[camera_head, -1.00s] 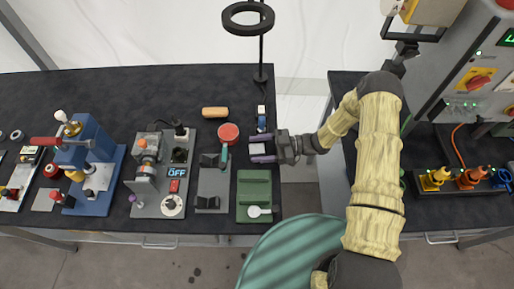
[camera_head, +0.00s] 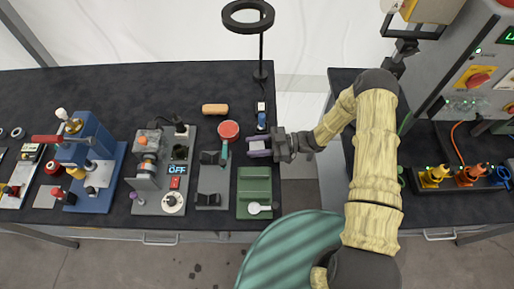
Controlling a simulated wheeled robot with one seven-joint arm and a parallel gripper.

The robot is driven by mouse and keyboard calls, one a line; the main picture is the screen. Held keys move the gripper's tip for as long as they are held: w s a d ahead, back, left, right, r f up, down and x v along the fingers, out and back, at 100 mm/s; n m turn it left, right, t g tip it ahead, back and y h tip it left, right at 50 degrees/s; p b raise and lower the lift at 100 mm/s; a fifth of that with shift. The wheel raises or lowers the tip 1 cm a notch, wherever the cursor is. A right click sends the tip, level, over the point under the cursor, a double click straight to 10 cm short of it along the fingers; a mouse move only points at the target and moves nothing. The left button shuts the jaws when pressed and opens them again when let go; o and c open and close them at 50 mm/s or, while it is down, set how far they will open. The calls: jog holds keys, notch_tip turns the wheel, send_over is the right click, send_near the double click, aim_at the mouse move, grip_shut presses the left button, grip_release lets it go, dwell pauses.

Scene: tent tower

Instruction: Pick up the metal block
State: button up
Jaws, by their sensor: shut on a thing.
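The metal block (camera_head: 257,145) is small and light grey. It sits between the purple-tipped fingers of my gripper (camera_head: 258,147), at the right edge of the dark table (camera_head: 110,95). My gripper comes in from the right and is shut on the block. The fingers cover part of the block. I cannot tell whether the block is touching the table or lifted.
A green tray (camera_head: 254,180) with a white-ended tool lies just in front of my gripper. A small blue item (camera_head: 262,122) stands just behind. A red round-headed tool (camera_head: 228,131) is to the left. A ring lamp (camera_head: 248,16) stands at the back. A gap separates the tables.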

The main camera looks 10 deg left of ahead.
aim_at(256, 145)
jog(key=shift+r, duration=0.1)
notch_tip(256, 145, up, 10)
jog(key=shift+f+b, duration=0.1)
jog(key=shift+b, duration=1.1)
jog(key=shift+w, duration=0.1)
